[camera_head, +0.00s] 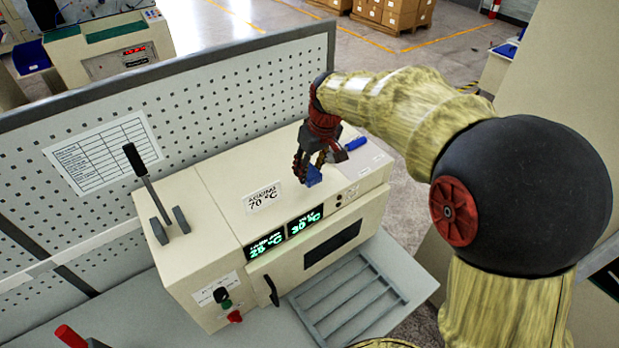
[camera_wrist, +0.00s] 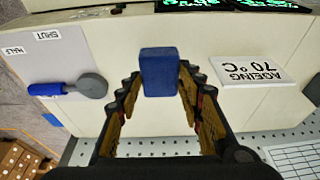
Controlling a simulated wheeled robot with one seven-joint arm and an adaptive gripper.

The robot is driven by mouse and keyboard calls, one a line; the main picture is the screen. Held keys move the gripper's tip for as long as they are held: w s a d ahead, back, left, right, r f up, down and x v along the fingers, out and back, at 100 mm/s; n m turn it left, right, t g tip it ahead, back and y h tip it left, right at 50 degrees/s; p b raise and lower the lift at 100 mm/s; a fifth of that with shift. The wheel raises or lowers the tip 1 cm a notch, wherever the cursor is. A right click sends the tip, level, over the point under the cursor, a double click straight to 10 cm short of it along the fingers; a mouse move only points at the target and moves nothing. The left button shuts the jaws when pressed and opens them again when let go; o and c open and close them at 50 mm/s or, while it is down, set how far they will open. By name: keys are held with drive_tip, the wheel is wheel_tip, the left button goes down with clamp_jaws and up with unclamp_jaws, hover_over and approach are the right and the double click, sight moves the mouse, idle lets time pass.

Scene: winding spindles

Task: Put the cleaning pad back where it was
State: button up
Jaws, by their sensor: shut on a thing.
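The cleaning pad, a small blue block (camera_head: 314,176), is between the fingertips of my gripper (camera_head: 308,165), which is shut on it. The wrist view shows the pad (camera_wrist: 159,70) at the far end of the two fingers (camera_wrist: 160,88). My gripper is over the top of the cream ageing oven (camera_head: 240,175), right of the "AGEING 70 °C" sign (camera_head: 263,197). I cannot tell whether the pad touches the oven top.
A blue-handled lever (camera_head: 355,144) sits on the oven's right end; its labels in the wrist view read SHUT and HALF. A black-knobbed upright lever (camera_head: 140,170) stands at the left. A perforated panel (camera_head: 230,100) rises behind. A grey rack (camera_head: 345,300) lies in front.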

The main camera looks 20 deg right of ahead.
sight(311, 171)
drive_tip(key=shift+w+f, duration=0.25)
drive_tip(key=shift+f, duration=0.1)
drive_tip(key=x, duration=0.1)
drive_tip(key=b+x, duration=0.2)
drive_tip(key=shift+s+d+f, duration=0.15)
drive_tip(key=shift+d+f, duration=0.1)
drive_tip(key=shift+f, duration=0.1)
drive_tip(key=o, duration=0.9)
drive_tip(key=shift+o, duration=0.6)
drive_tip(key=shift+r, duration=0.1)
